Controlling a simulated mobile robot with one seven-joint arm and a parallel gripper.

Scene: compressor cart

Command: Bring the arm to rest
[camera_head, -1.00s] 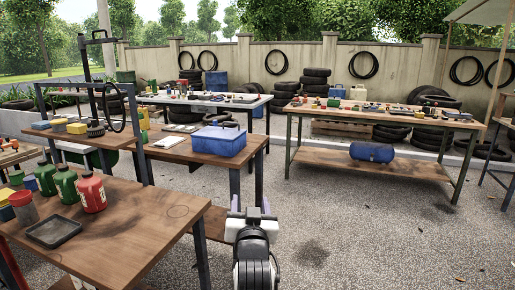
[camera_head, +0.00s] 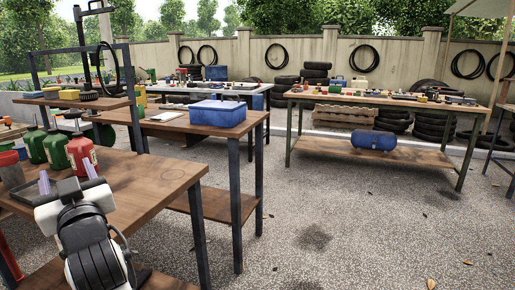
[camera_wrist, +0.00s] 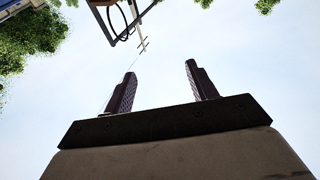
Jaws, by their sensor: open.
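My gripper (camera_head: 67,177) shows at the lower left of the head view, in front of the near wooden table (camera_head: 165,180). Its two pale fingers stand apart and point upward, with nothing between them. In the wrist view my gripper (camera_wrist: 160,72) has two dark ridged fingers spread wide against open sky. My dark wrist and forearm hang below it and cover part of the table's front. I cannot tell whether the arm touches the table.
Red bottle (camera_head: 81,154) and green bottles (camera_head: 55,149) stand close behind my gripper, beside a dark tray partly hidden by it. A blue box (camera_head: 218,113) sits on the table behind. A blue tank (camera_head: 374,140) lies on a right-hand table's shelf. Open gravel (camera_head: 340,235) fills the right foreground.

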